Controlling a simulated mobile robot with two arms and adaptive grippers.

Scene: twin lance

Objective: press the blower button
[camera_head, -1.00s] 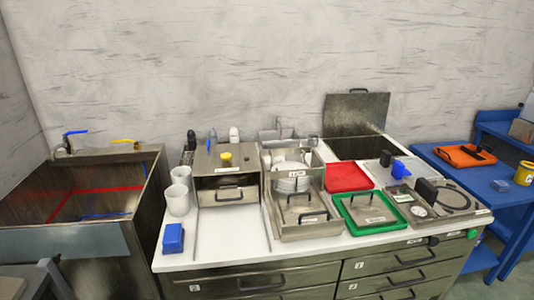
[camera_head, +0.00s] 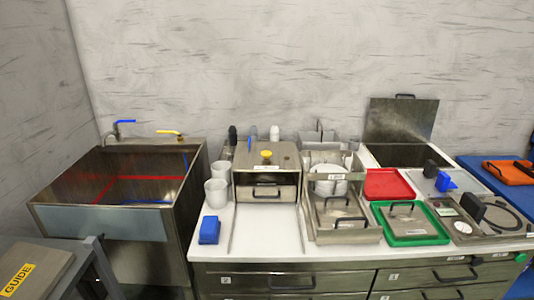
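No part is clearly marked as the blower button. A small green round button (camera_head: 521,258) sits on the front edge of the counter at the far right. A dark knob (camera_head: 477,261) is to its left on the same edge. A yellow knob (camera_head: 266,155) sits on top of a steel box (camera_head: 266,170) in the middle of the counter. I cannot tell which of these works a blower. Neither of my grippers is in view.
A steel sink (camera_head: 100,223) stands left of the white counter (camera_head: 266,232). A grey stand with a GUIDE plate (camera_head: 30,270) is at the lower left. Cups (camera_head: 216,192), a blue block (camera_head: 210,230), a red tray (camera_head: 388,184) and a green tray (camera_head: 410,241) crowd the counter.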

